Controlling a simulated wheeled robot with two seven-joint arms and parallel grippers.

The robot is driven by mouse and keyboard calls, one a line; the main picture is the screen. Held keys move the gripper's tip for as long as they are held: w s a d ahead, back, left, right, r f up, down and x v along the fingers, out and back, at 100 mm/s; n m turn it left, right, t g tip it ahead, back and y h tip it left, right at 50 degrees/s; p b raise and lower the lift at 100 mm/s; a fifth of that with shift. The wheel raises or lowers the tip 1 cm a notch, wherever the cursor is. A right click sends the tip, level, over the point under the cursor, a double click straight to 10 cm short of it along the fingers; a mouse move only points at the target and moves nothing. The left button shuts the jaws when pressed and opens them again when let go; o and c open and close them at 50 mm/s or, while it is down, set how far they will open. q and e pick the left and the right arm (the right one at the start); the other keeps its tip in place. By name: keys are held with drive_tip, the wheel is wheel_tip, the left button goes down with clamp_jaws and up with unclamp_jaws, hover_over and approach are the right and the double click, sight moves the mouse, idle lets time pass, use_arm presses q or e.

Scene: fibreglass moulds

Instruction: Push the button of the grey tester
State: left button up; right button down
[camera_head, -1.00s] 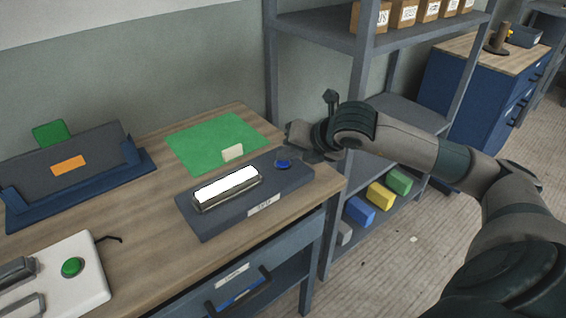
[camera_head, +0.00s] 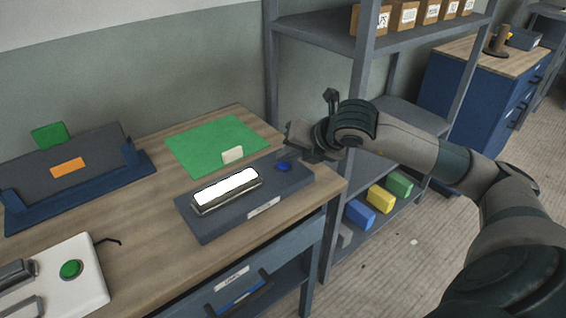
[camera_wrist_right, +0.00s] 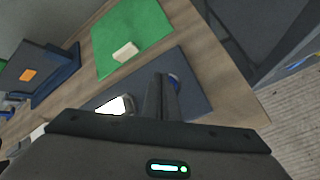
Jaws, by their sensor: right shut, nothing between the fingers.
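The grey tester (camera_head: 218,222) is a flat dark-grey box on the wooden table, with a lit white panel (camera_head: 228,187) and a blue button (camera_head: 283,167) near its right end. My right gripper (camera_head: 284,155) is shut and empty. Its fingertips are just behind and above the button in the head view; I cannot tell whether they touch it. In the right wrist view the shut fingers (camera_wrist_right: 162,92) reach over the tester (camera_wrist_right: 196,95) and partly hide the blue button (camera_wrist_right: 175,80). My left gripper is not in view.
A green mat (camera_head: 215,142) with a small cream block (camera_head: 232,154) lies behind the tester. A white device with a green button (camera_head: 70,269) is at front left. A blue stand (camera_head: 75,190) is at the left. A grey shelf rack (camera_head: 358,95) stands right of the table.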

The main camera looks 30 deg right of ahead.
sight(286, 166)
drive_tip(key=shift+r, duration=0.1)
drive_tip(key=shift+r+p, duration=1.5)
drive_tip(key=shift+r, duration=1.45)
